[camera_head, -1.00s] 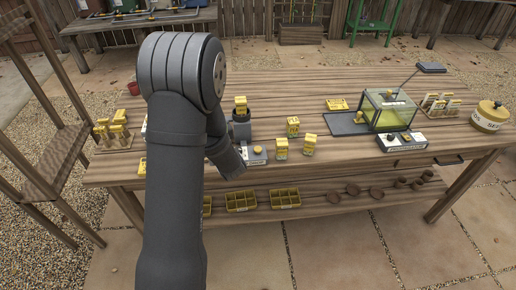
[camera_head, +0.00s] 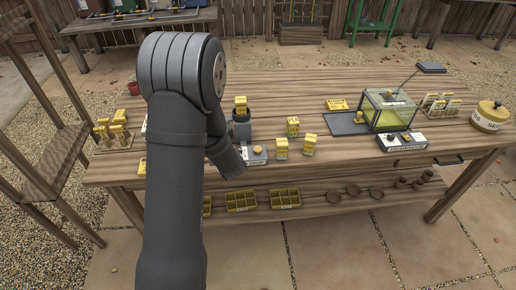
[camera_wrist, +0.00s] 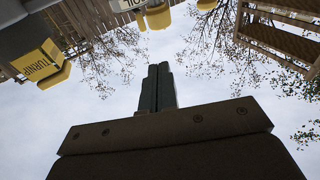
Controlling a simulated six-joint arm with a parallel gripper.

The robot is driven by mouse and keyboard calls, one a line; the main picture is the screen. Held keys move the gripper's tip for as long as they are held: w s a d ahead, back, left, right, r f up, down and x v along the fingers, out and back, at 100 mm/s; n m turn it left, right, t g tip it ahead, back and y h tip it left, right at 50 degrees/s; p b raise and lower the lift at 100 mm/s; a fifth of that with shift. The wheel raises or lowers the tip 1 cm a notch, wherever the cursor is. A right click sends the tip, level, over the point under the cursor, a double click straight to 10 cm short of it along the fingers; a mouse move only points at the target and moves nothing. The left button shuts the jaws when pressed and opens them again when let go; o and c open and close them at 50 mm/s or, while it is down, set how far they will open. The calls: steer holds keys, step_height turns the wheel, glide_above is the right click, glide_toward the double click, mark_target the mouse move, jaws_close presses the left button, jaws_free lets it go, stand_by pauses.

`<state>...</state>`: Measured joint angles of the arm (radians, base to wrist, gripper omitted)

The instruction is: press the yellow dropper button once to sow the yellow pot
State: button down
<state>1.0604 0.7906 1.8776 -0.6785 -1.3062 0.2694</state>
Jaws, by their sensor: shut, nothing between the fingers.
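A pale box (camera_head: 252,158) near the front edge of the bench carries a yellow button (camera_head: 258,149). A dark dropper (camera_head: 241,131) with a yellow packet on top stands just behind it. My wrist hangs close to the box's left side in the head view; my fingertips cannot be made out there. In the wrist view my gripper (camera_wrist: 158,68) is shut and empty. A rounded yellow part (camera_wrist: 157,16) under a white label shows beyond the fingertips, apart from them in the picture. I cannot tell which pot is the yellow pot.
Yellow packets (camera_head: 281,148) stand right of the box.

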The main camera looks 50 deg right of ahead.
steer(key=shift+d, duration=0.1)
stand_by(0.5)
steer(key=s+d+f+m+g, duration=0.2)
steer(key=s+d+m+g, duration=0.3)
steer(key=s+m, duration=0.1)
steer(key=s+d+f+m+g+h, duration=0.1)
steer(key=s+d+f+m+g, duration=0.1)
steer(key=s+d+m+g, duration=0.3)
steer(key=s+d+f+m+g+h, duration=0.1)
steer(key=s+d+f+m+g, duration=0.1)
steer(key=s+d+m+g, duration=0.3)
steer(key=shift+s+d+f+m, duration=0.15)
steer(key=shift+s+m, duration=0.65)
steer(key=shift+s+d+f+m, duration=0.1)
steer(key=shift+s+d+m, duration=0.05)
steer(key=shift+s+m, duration=0.65)
steer(key=shift+s+a+f+m, duration=0.15)
steer(key=shift+a+m, duration=0.05)
steer(key=shift+m, duration=0.4)
steer(key=shift+a+m+t+y, duration=0.3)
steer(key=shift+a+m+y, duration=0.2)
steer(key=shift+m+y, duration=0.45)
steer(key=w+a+r+m+t+y, duration=0.1)
steer(key=w+a+r+t+y, duration=0.2)
steer(key=w+r+t+y, duration=0.2)
steer(key=shift+a+r+t+y, duration=0.4)
steer(key=shift+r+t+y, duration=0.1)
steer(key=shift+y, duration=0.65)
